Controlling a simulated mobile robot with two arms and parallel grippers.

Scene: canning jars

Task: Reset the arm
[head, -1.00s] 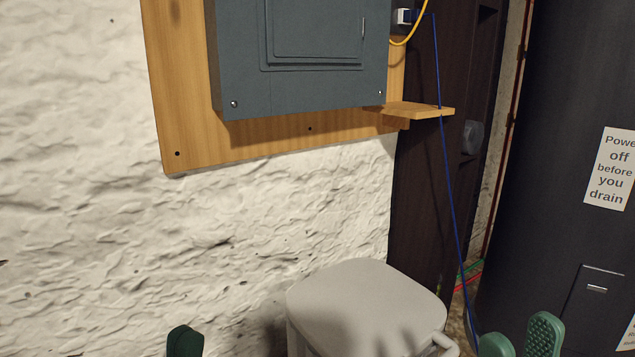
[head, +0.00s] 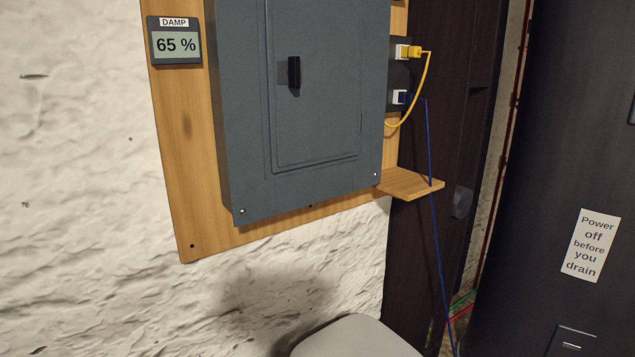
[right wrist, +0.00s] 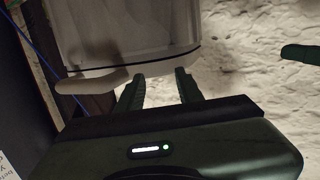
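My right gripper (right wrist: 160,80) shows in the right wrist view with its two dark green fingers apart and nothing between them. It points toward the light grey round-topped object, and I cannot tell how far off that is. One dark green finger of my left gripper (right wrist: 301,53) shows at the right edge of the right wrist view; I cannot tell whether that gripper is open. Neither gripper shows in the head view.
The light grey round-topped object (head: 352,338) stands low by the rough white wall. A grey electrical panel (head: 300,110) hangs on a wooden board (head: 190,150) with a small shelf (head: 408,184). A blue cable (head: 436,235) hangs down. A dark cabinet-like body (head: 545,150) stands at right.

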